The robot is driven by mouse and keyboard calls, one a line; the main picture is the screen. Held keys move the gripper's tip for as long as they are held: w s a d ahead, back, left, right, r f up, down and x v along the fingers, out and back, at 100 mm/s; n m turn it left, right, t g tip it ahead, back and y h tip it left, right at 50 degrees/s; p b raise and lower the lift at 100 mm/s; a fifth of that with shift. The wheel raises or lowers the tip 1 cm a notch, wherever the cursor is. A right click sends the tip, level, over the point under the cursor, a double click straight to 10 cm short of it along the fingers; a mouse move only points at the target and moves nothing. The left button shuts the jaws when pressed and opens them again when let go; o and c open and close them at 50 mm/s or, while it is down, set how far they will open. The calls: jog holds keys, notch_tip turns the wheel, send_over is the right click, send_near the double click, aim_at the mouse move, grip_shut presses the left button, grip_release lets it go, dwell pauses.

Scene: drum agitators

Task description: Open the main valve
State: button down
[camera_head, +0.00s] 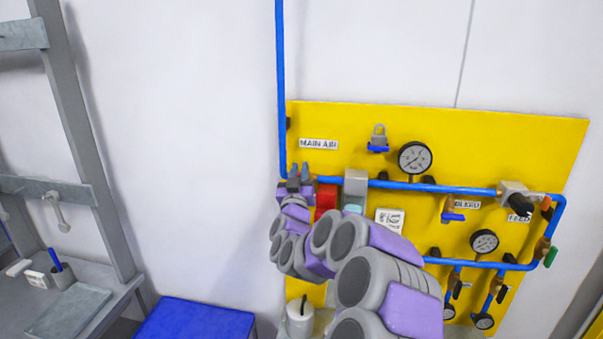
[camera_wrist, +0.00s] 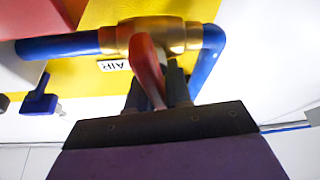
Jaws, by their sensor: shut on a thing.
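The main valve shows in the wrist view as a brass body (camera_wrist: 185,35) in the blue pipe, with a red lever handle (camera_wrist: 146,68). My gripper (camera_wrist: 157,88) has its dark fingers on either side of the red handle and is shut on it. In the head view my gripper (camera_head: 299,176) is at the left of the yellow panel (camera_head: 440,130), just below the MAIN AIR label (camera_head: 318,144). There the gripper and arm hide the valve body and handle.
Right of my gripper are a red block (camera_head: 326,197) and a grey block (camera_head: 355,185). A blue box (camera_head: 193,320) and a grey bench (camera_head: 75,310) stand at lower left.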

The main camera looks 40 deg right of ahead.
jog(key=shift+w+a+f+n+t+y, duration=0.15)
jog(key=shift+n+t+y, duration=0.2)
jog(key=shift+n, duration=0.6)
jog(key=shift+w+a+r+n+t+y, duration=0.1)
jog(key=shift+n+t+y, duration=0.25)
jog(key=shift+n, duration=0.6)
jog(key=shift+y, duration=0.3)
jog(key=c, duration=1.1)
grip_release()
jog(key=shift+w+f, duration=0.1)
jog(key=shift+c, duration=0.2)
jog(key=shift+m, duration=0.3)
